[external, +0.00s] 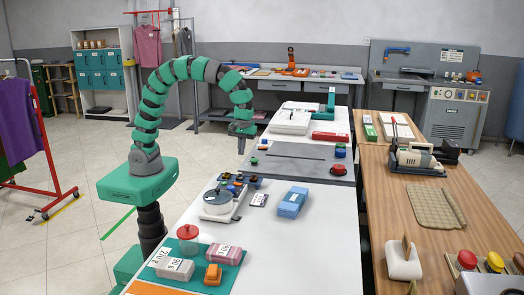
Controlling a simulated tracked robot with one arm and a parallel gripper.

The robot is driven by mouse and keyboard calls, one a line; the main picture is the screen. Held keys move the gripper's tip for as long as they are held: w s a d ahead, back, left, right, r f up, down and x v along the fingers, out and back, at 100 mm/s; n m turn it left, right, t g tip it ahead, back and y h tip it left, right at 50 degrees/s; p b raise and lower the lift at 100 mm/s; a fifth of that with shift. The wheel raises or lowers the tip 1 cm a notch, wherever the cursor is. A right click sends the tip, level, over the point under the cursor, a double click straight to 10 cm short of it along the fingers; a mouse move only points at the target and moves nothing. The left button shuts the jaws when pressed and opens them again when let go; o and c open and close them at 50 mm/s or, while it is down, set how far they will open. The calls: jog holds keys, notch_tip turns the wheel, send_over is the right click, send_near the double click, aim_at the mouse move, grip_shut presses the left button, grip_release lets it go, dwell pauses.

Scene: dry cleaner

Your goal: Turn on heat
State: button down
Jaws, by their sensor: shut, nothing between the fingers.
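My green segmented arm arches over the left side of the white table. My gripper (241,148) points down, shut and empty, near the left edge of the table. To its right lies a flat grey plate (290,158) with a dark slot. At the plate's right end are a blue-topped round control (340,149) and a dark control with a red top (338,169). Small coloured round parts sit at the plate's left end, near my gripper. A grey machine (455,108) with a row of dials stands at the back right. I cannot tell which control is for heat.
A white scale-like device (222,203), a blue box (292,202) and a green mat (220,278) with packets lie on the near table. A wooden table (470,200) stands to the right. A red garment rack (45,140) stands left. Floor between rack and arm is mostly clear.

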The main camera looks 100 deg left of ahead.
dwell(0.3)
jog(key=shift+s+b, duration=0.7)
jog(key=shift+b, duration=0.1)
jog(key=shift+f, duration=0.1)
